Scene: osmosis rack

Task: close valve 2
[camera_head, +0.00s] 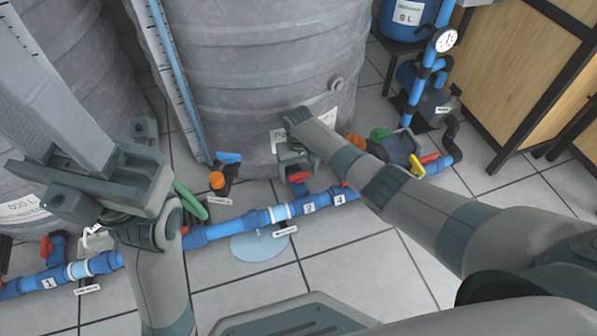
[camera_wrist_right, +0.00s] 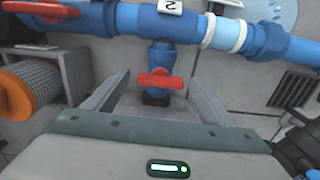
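Valve 2 has a red handle (camera_head: 298,176) on a short blue branch of the floor pipe, by the label 2 (camera_head: 309,208). In the right wrist view the red handle (camera_wrist_right: 160,80) lies crosswise to its branch, below the label 2 (camera_wrist_right: 170,6). My right gripper (camera_head: 295,158) is at this valve in the head view. In the wrist view its two fingers (camera_wrist_right: 155,98) stand wide apart, one on each side of the handle, with gaps to it. My left gripper (camera_head: 95,180) is at the left, away from valve 2; its finger opening is unclear.
The blue floor pipe (camera_head: 235,227) carries other labelled valves, including label 4 (camera_head: 340,199) and label 1 (camera_head: 48,283). A large grey tank (camera_head: 260,70) stands close behind valve 2. Tiled floor (camera_head: 350,270) lies in front.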

